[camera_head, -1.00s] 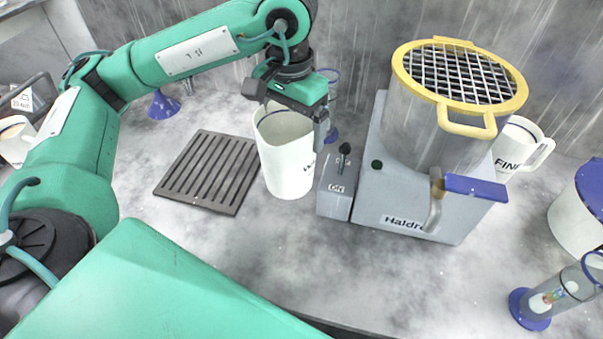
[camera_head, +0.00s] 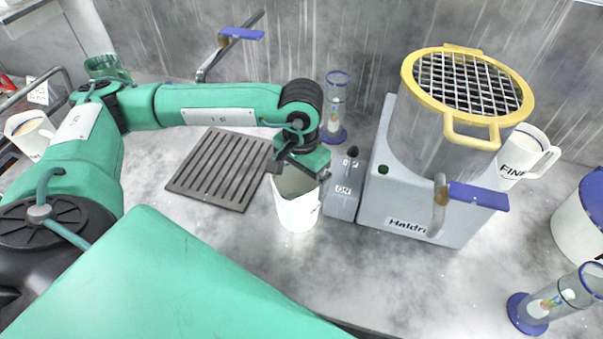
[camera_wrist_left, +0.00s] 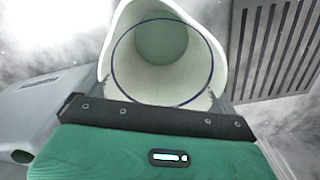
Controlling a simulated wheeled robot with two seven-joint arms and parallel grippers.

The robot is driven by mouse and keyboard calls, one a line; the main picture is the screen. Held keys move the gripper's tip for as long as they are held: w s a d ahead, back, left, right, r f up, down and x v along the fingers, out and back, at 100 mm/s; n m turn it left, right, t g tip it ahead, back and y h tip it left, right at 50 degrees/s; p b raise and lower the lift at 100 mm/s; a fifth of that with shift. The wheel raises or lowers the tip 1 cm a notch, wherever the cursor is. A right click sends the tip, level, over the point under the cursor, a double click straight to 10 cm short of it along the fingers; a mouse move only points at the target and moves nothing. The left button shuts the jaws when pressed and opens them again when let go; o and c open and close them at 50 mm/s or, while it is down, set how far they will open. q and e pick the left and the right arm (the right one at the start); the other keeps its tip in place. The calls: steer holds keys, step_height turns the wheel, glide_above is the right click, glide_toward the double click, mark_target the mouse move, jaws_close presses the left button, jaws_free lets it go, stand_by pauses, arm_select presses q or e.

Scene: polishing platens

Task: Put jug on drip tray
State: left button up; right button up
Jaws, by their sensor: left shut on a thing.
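My left gripper (camera_head: 298,170) is shut on the white jug (camera_head: 298,212). The jug is open at the top; its inside and dark inner ring show in the left wrist view (camera_wrist_left: 160,58). The gripper covers part of its rim in the head view. The drip tray (camera_head: 217,170) is a dark grey slatted plate flat on the bench, to the left of the jug. The tray also shows at the right of the left wrist view (camera_wrist_left: 275,45), apart from the jug. I cannot tell whether the jug's base touches the bench. My right gripper is not in view.
A grey switch box (camera_head: 343,190) marked ON stands close right of the jug, beside the Haldr machine (camera_head: 405,225) with its yellow-rimmed vessel. A clear cylinder (camera_head: 335,105) stands behind. A tap with a blue handle (camera_head: 242,33) is behind the tray.

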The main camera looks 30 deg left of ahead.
arm_select(q)
steer(key=shift+f, duration=0.1)
steer(key=o, duration=1.3)
steer(key=shift+c, duration=0.2)
